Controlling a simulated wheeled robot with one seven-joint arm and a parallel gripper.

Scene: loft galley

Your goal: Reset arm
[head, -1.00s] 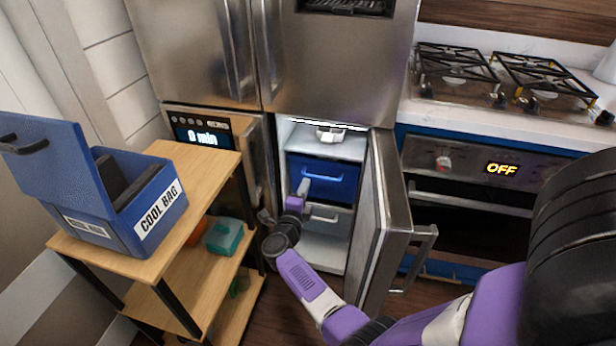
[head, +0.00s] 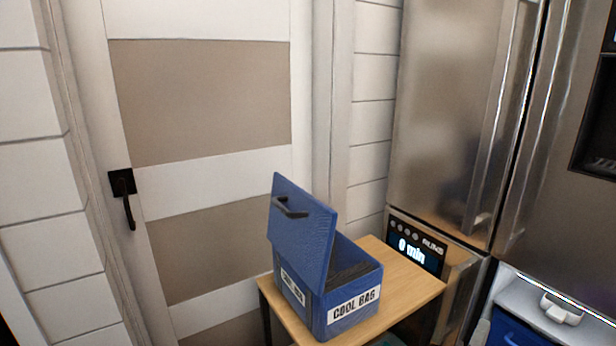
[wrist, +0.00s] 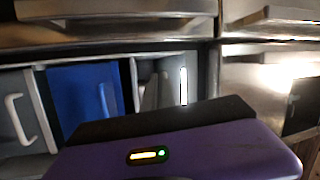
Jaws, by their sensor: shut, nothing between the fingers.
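My gripper (wrist: 165,118) shows only in the wrist view, as a purple housing with a black front edge and a small lit indicator. It is shut and holds nothing; its fingertips cannot be made out. It faces the open lower fridge compartment, with a blue drawer (wrist: 82,95) and a pale handled drawer (wrist: 22,115) beyond it. In the head view, neither my arm nor my gripper shows now. A strip of the open compartment (head: 520,300) shows at the lower right, with part of the blue drawer (head: 510,335) at the bottom edge.
The steel fridge (head: 450,110) and a panel reading "0 min" (head: 415,250) are at right.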

